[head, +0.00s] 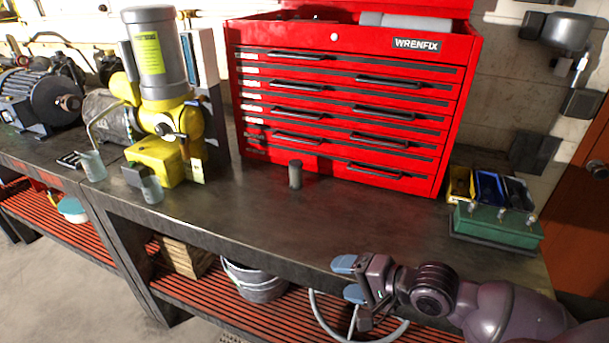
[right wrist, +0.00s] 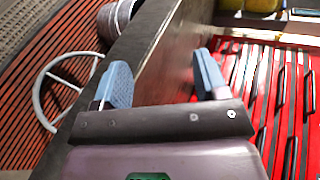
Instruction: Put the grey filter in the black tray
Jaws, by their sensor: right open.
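The grey filter (head: 295,174), a small dark grey cylinder, stands upright on the workbench in front of the red tool chest. The black tray (head: 518,192) is the rightmost of three small bins behind a green box at the right end of the bench. My right gripper (head: 349,278) is open and empty at the bench's front edge, to the right of the filter and nearer the camera, well apart from it. Its two blue fingertips also show in the right wrist view (right wrist: 165,82), with nothing between them. I cannot make out the filter there. My left gripper is not in view.
The red tool chest (head: 345,95) stands along the back of the bench. A yellow and grey pump (head: 160,100) and small glass beakers (head: 92,165) stand at left. A yellow bin (head: 460,186) and a blue bin (head: 488,188) adjoin the black tray. The bench middle (head: 380,215) is clear.

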